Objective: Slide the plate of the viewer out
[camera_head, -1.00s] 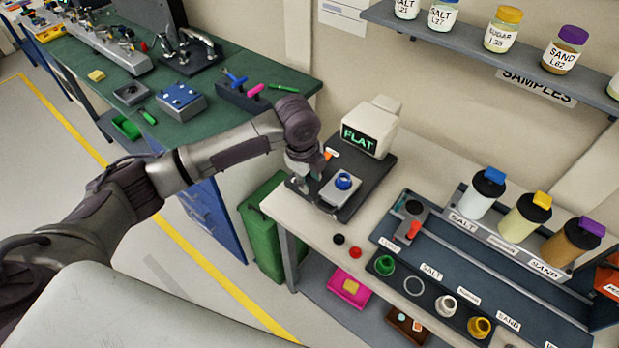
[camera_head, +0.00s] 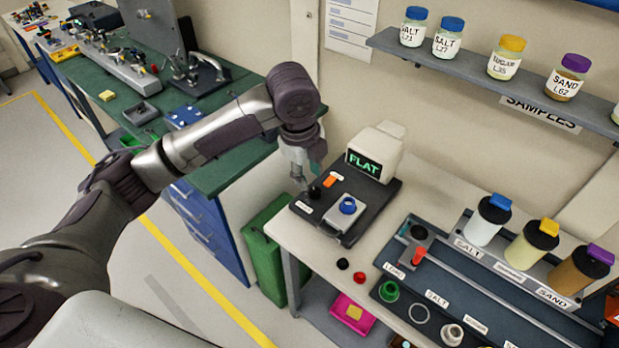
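The viewer (camera_head: 375,152) is a white box with a dark screen reading "FLAT" in green. It stands at the back of a dark base on the light bench. A light grey plate (camera_head: 337,217) lies on the base in front of it, with a blue ring (camera_head: 347,205) on top. A black knob (camera_head: 314,192) and an orange piece (camera_head: 330,180) are left of the plate. My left gripper (camera_head: 301,183) points down beside the black knob, at the base's left edge. I cannot tell whether it touches the knob or how far its fingers are apart. My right gripper is out of view.
Right of the viewer is a dark tray (camera_head: 456,287) with labels. Capped containers (camera_head: 488,220) stand behind it. A sample shelf (camera_head: 480,75) hangs above. A green bin (camera_head: 267,255) stands left of the bench. A black cap and a red cap (camera_head: 360,278) lie near the front edge.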

